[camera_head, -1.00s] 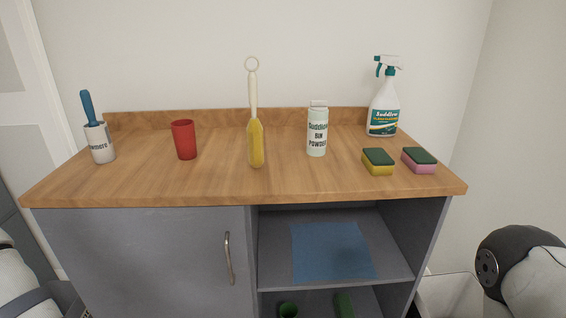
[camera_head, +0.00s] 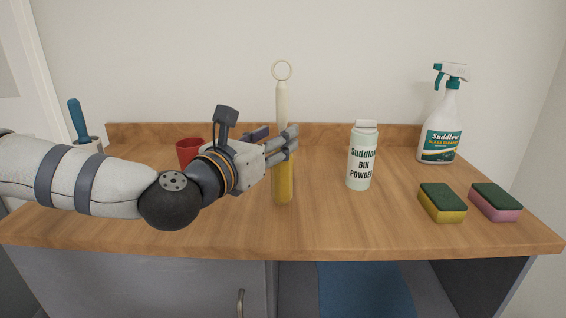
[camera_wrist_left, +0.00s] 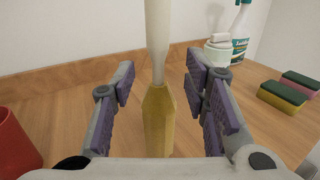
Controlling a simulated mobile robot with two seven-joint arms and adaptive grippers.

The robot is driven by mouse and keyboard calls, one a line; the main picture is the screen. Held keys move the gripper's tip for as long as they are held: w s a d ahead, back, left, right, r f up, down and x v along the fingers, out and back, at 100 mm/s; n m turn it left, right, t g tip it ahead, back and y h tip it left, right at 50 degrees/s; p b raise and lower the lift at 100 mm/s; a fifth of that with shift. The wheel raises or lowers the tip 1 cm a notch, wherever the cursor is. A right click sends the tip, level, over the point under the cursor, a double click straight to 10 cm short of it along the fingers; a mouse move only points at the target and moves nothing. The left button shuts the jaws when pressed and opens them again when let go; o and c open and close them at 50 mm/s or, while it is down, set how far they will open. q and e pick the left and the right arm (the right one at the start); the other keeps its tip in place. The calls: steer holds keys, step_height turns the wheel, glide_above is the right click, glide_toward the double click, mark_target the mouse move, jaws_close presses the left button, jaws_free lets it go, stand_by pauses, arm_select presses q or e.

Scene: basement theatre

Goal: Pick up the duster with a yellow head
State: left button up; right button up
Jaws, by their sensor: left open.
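The duster (camera_head: 283,185) stands upright on the wooden worktop, with its yellow head down and its cream handle and ring on top. My left gripper (camera_head: 285,143) is at the duster, near where the head meets the handle. In the left wrist view the duster (camera_wrist_left: 157,115) stands between the two open fingers of my left gripper (camera_wrist_left: 160,95), with a gap on each side. The fingers hide part of the duster in the head view. My right gripper is not in view.
A red cup (camera_head: 189,150) stands left of the duster, partly behind my left arm. A bin powder bottle (camera_head: 362,158) stands to the right, with a spray bottle (camera_head: 440,135) and two sponges (camera_head: 442,203) (camera_head: 494,202) beyond. The worktop front (camera_head: 330,228) is clear.

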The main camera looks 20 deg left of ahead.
arm_select(q)
steer(key=x, duration=0.3)
steer(key=shift+w+f, duration=0.2)
steer(key=shift+w, duration=0.15)
jaws_close()
